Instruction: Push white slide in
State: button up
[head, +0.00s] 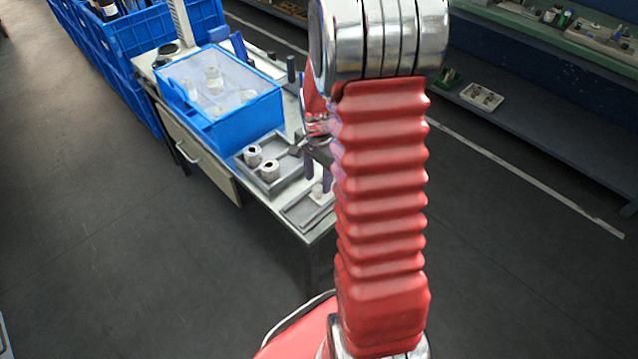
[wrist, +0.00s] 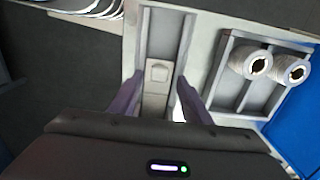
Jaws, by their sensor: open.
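The white slide (wrist: 157,74) is a pale block with a raised square knob. It sits in a straight grey channel (wrist: 184,28) between two raised side walls in the wrist view. In the head view the channel fixture (head: 298,214) lies at the near corner of the table, and the slide (head: 317,193) shows small beside my arm. My gripper (wrist: 158,84) is open, with one dark purple finger on each side of the channel and the slide between them. Whether the fingers touch anything I cannot tell. In the head view my gripper (head: 319,176) is partly hidden by my red arm.
A grey divided tray (head: 283,181) with two white rolls (head: 261,163) sits beside the channel. A blue crate (head: 240,122) with pale containers stands behind it on the table (head: 226,184). Bare floor lies left of the table. A shelf bench (head: 560,112) stands at right.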

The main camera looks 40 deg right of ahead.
jog(key=shift+f, duration=1.5)
jog(key=shift+c, duration=0.6)
grip_shut()
